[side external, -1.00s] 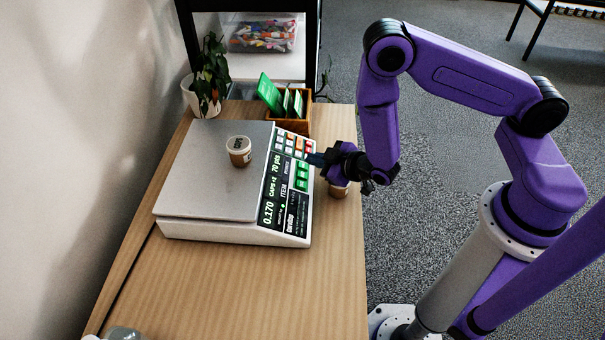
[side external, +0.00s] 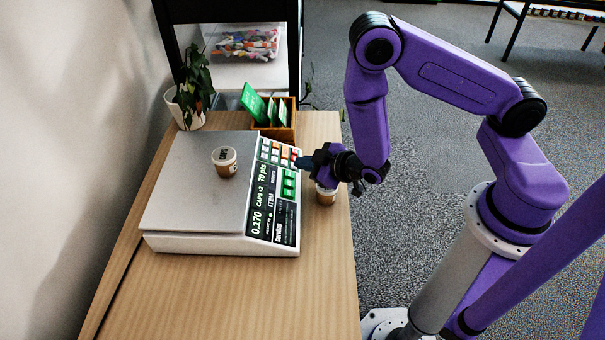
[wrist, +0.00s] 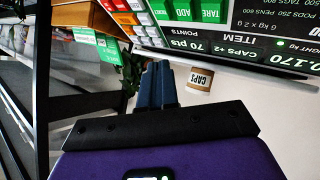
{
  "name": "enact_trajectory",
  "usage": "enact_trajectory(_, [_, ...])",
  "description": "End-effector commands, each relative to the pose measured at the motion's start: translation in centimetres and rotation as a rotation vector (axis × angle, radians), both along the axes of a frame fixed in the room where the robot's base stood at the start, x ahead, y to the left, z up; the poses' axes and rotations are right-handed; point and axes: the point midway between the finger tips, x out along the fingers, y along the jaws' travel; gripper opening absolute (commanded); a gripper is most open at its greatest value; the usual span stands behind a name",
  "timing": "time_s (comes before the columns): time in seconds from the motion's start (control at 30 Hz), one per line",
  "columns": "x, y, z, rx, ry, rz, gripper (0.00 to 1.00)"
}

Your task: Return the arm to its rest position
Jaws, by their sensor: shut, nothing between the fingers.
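My gripper (side external: 303,162) is shut and empty. Its dark blue fingers point at the keypad side of the scale, at or just above its right edge; I cannot tell whether they touch it. In the wrist view the closed fingers (wrist: 157,86) show below the green ADD and TARE keys. My purple arm is bent high over the right side of the table and reaches down to the gripper.
The white scale (side external: 195,242) carries a brown cup (side external: 224,162). Another cup (side external: 326,195) stands on the table just below my gripper; it reads CAPS in the wrist view (wrist: 200,80). A wooden card box (side external: 287,133) and potted plant (side external: 190,105) stand behind. The front table is clear.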

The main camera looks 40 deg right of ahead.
Motion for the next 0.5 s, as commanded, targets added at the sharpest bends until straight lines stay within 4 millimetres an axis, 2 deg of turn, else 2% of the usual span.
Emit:
enact_trajectory(0.17, [-1.0, 2.9, 1.5, 0.063, 0.123, 0.047, 0.0])
enact_trajectory(0.27, [-2.5, 5.0, 2.9, 0.098, 0.234, 0.097, 0.0])
enact_trajectory(0.5, [-7.9, 8.3, 6.8, 0.111, 0.49, 0.234, 0.0])
